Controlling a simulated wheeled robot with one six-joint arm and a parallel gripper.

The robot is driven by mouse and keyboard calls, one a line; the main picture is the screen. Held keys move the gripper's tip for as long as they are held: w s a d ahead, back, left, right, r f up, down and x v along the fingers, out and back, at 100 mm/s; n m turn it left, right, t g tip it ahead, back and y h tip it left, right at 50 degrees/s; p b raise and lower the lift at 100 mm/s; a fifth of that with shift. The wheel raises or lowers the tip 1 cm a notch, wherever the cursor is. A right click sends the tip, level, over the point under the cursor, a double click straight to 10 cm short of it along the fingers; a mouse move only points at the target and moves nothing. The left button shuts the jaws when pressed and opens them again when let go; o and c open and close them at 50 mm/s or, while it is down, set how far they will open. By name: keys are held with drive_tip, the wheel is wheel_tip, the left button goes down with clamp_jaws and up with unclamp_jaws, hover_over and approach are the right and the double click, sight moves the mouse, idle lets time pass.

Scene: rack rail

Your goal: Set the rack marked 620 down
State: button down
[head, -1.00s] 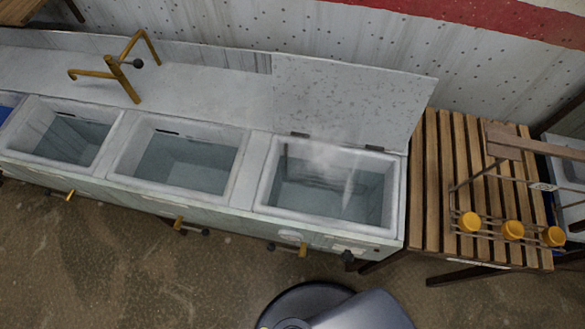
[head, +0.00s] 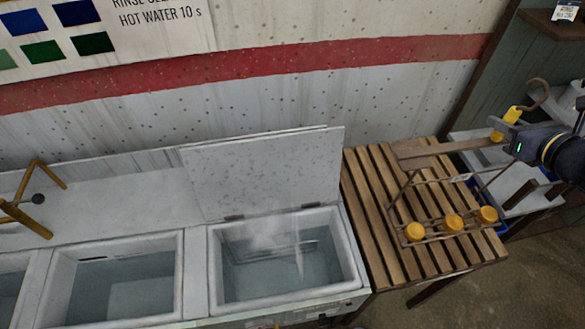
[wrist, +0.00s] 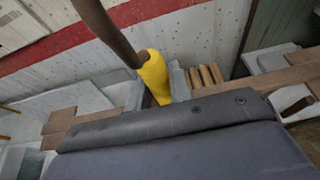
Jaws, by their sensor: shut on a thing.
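The rack is a thin wire frame with a wooden top bar (head: 425,150) and a row of three orange-yellow round pieces (head: 453,222) along its bottom. It is upright over the slatted wooden bench (head: 375,220); I cannot tell whether it touches the slats. A small tag (head: 460,178) hangs on it, its number too small to read. My gripper (head: 508,126), above the right end of the bar, is shut on the rack's yellow grip (head: 512,114), below a brown hook. The yellow grip also shows between the fingers in the wrist view (wrist: 155,75).
A steaming basin (head: 280,265) with its lid (head: 265,175) raised stands left of the bench, beside another basin (head: 120,285). The wall is behind. A pale tub (head: 480,150) stands beyond the bench's right side. Slats left of the rack are bare.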

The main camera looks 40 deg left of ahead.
wheel_tip(320, 180, down, 8)
drive_tip(key=b, duration=0.6)
drive_tip(key=shift+f+b, duration=0.35)
drive_tip(key=shift+b, duration=0.25)
idle(0.3)
unclamp_jaws()
idle(1.0)
idle(0.6)
drive_tip(key=s+d, duration=0.6)
drive_tip(key=d, duration=0.3)
drive_tip(key=shift+s, duration=0.25)
idle(1.3)
drive_tip(key=shift+w+a, duration=0.8)
drive_tip(key=shift+a, duration=0.3)
drive_tip(key=shift+w+a, duration=0.8)
drive_tip(key=shift+a, duration=0.3)
